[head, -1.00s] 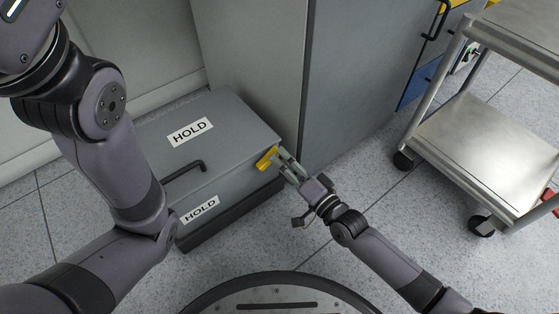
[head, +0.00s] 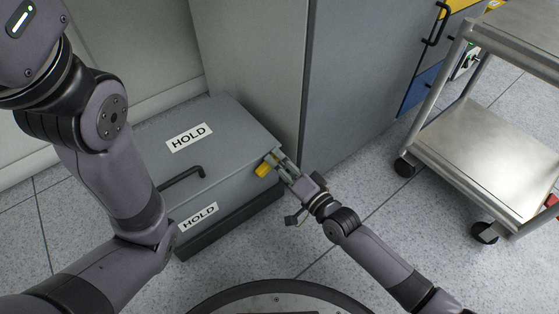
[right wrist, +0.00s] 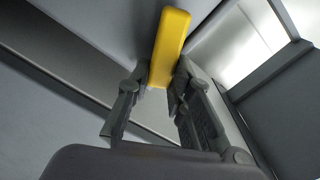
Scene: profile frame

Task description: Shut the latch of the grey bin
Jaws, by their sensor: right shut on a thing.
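The grey bin (head: 232,180) stands on the floor with its lid down and "HOLD" labels on lid and front. A yellow latch (head: 263,170) is at its right front corner, just below the lid edge. My right gripper (head: 275,160) is at that corner, shut on the latch. In the right wrist view the yellow latch (right wrist: 170,45) sits between the two fingers (right wrist: 158,88) and sticks out beyond them. Whether the latch is fully engaged I cannot tell.
A tall grey cabinet (head: 362,85) stands directly behind and right of the bin. A steel trolley (head: 480,150) with wheels is at the right. A black handle (head: 182,177) is on the bin's front.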

